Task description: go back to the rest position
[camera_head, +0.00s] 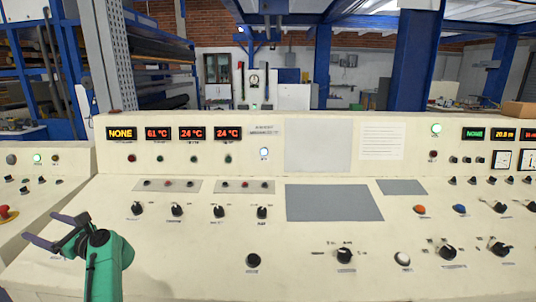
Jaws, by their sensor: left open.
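My left gripper (55,230) shows at the lower left, on the end of my green arm. Its two dark fingers are spread apart and point left, with nothing between them. It is over the left part of the cream control console (180,250), near the seam with the side panel. I cannot tell how high it is above the surface. My right gripper is not in view.
The console carries several black knobs (253,260), an orange button (420,209) and lit displays (158,133). A red button (8,212) sits on the left panel. A cardboard box (518,110) stands at the back right. Blue racks and pillars are behind.

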